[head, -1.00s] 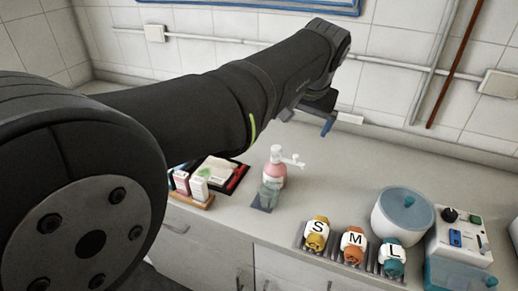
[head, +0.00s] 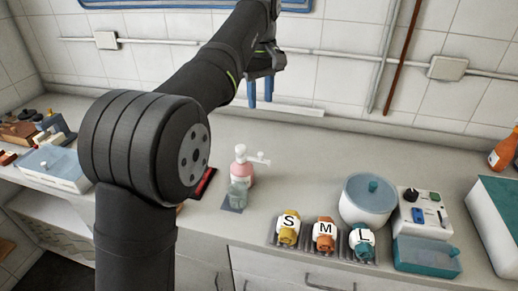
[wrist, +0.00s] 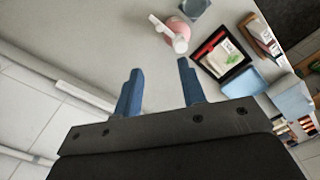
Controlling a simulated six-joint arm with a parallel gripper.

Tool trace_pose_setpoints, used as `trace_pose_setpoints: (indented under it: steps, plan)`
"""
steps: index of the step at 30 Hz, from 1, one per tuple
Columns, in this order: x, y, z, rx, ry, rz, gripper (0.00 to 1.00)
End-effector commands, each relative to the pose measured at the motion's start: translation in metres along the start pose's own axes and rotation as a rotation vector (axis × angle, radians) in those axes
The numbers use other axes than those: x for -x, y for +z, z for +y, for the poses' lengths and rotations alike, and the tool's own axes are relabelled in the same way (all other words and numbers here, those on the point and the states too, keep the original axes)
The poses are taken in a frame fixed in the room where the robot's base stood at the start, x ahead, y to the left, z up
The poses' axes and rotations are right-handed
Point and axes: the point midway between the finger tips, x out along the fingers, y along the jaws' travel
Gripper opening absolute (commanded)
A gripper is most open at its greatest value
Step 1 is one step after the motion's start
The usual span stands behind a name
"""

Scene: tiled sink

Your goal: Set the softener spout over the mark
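The softener is a pink bottle (head: 242,170) with a white pump head, standing upright on the counter. Its white spout (head: 258,160) points right in the head view, away from the cup. A clear greenish cup (head: 238,192) stands in front of the bottle on a dark blue-grey square (head: 232,206); I cannot tell if this square is the mark. My gripper (head: 260,90) is above and behind the bottle, with its blue fingers apart and pointing down. In the wrist view, nothing is between the fingers (wrist: 158,72); the bottle (wrist: 178,32) is beyond them, near the top edge.
Jars lettered S (head: 288,228), M (head: 324,234) and L (head: 361,242) stand in racks to the right. Behind them are a lidded white pot (head: 366,203) and a control box (head: 420,210). A black-and-red tray (wrist: 222,55) lies near the bottle. The counter behind the bottle is clear.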

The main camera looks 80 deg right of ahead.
Motion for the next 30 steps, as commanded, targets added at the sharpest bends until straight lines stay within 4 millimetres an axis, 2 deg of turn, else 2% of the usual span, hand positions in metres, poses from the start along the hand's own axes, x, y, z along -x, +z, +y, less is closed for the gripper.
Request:
trace_pose_setpoints:
  steps: [5,8,21,25,30]
  plan:
    - [-0.014,0.0,0.0,0.008,-0.004,-0.005,0.37]
    - [-0.03,0.0,-0.001,0.007,-0.004,-0.005,0.37]
    - [-0.127,0.0,-0.001,0.006,-0.004,-0.004,0.37]
    - [-0.149,0.001,-0.001,0.006,-0.004,-0.004,0.37]
    - [-0.167,0.0,-0.001,0.006,-0.002,-0.002,0.37]
